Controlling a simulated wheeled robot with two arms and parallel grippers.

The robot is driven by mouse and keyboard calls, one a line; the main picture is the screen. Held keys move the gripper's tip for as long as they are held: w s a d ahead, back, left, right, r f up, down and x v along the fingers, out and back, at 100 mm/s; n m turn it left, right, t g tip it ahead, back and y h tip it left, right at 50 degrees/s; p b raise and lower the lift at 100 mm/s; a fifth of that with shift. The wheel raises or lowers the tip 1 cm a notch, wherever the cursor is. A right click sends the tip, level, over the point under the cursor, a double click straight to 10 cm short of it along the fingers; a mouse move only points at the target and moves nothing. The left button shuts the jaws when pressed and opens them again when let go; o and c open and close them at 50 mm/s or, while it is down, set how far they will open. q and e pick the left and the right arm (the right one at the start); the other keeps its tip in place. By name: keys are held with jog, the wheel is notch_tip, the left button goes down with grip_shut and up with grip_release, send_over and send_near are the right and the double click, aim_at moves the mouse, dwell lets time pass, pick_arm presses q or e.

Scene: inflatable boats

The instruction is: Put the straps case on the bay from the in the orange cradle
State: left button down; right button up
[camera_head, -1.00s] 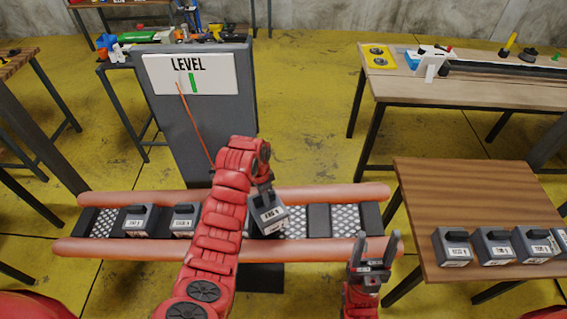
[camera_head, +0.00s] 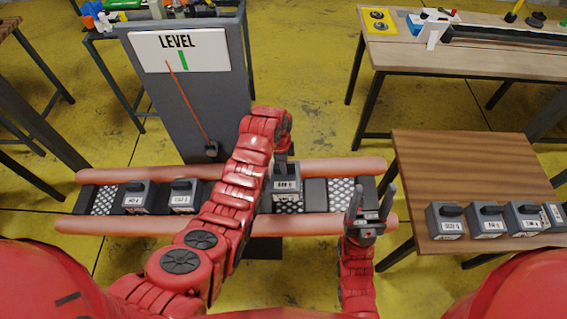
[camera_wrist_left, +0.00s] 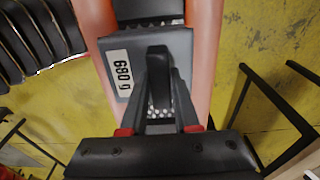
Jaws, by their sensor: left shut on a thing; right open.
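My left gripper (camera_head: 284,164) is shut on the handle of a dark grey case (camera_head: 287,192) with a white label. The case is upright over the orange cradle (camera_head: 330,167), right of its middle; I cannot tell whether it touches the bay. My right gripper (camera_head: 371,205) is open and empty by the cradle's right end.
Two similar cases (camera_head: 137,197) (camera_head: 183,195) sit in the cradle's left part. Several more line the front of the wooden table (camera_head: 465,170) at right. A grey LEVEL board (camera_head: 190,95) with a red needle (camera_head: 190,105) stands behind the cradle. A mesh bay (camera_head: 342,192) at right is empty.

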aim_at(287, 180)
pick_arm(q)
jog(key=shift+d+f, duration=0.15)
jog(key=shift+f, duration=0.75)
jog(key=shift+d+f+b, duration=0.1)
jog(key=shift+f+b, duration=0.55)
jog(key=shift+f, duration=0.6)
jog(key=shift+d+f+b, duration=0.15)
jog(key=shift+f+b, duration=0.95)
jog(key=shift+f, duration=0.05)
jog(key=shift+d+f+b, duration=0.1)
jog(key=shift+f+b, duration=0.95)
jog(key=shift+f, duration=0.1)
